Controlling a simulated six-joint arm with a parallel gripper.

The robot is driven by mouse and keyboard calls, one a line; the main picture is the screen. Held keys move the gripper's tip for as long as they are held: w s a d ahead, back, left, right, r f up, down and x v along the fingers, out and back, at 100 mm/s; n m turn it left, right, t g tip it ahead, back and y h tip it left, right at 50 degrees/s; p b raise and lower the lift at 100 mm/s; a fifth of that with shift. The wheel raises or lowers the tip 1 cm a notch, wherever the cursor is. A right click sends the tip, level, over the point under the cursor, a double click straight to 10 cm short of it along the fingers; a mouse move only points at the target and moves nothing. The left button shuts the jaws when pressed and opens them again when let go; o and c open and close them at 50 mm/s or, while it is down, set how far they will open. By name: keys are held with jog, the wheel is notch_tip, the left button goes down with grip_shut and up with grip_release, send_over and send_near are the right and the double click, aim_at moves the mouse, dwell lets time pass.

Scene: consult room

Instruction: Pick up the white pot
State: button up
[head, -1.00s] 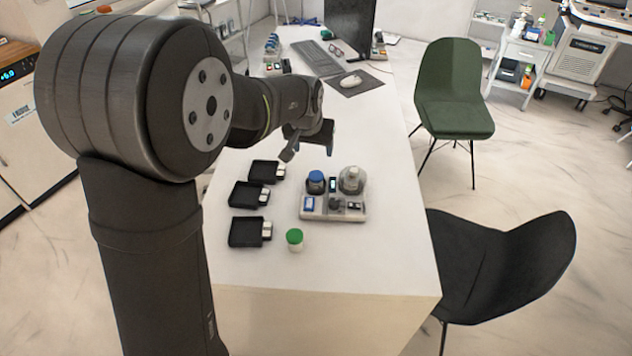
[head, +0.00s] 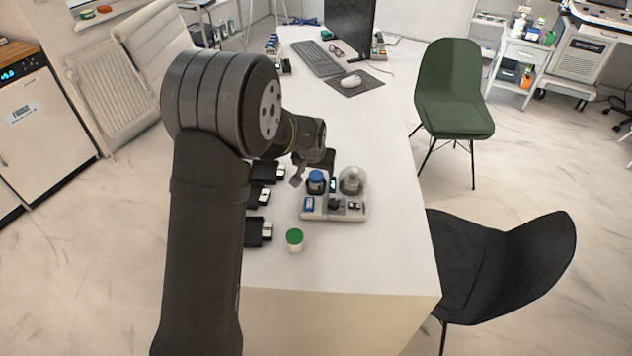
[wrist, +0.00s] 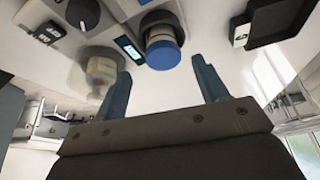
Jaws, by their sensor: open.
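The white pot (head: 296,247) is a small round jar with a green lid. It stands upright on the white desk in the head view, in front of the grey tray and right of the nearest black holder. I do not see it in the wrist view. My gripper (head: 312,170) is in the air behind the grey tray, well beyond the pot. In the wrist view my gripper (wrist: 161,66) has its two blue-grey fingers spread, with nothing held between them.
Black holders (head: 254,232) line the left, partly behind my arm. Keyboard, mouse and monitor are at the back. The desk right of the pot is clear.

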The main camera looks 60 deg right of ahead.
aim_at(316, 175)
jog(key=x, duration=0.4)
jog(key=shift+w+a+f, duration=0.1)
jog(key=shift+w, duration=0.2)
jog(key=c, duration=1.1)
jog(key=shift+c, duration=0.2)
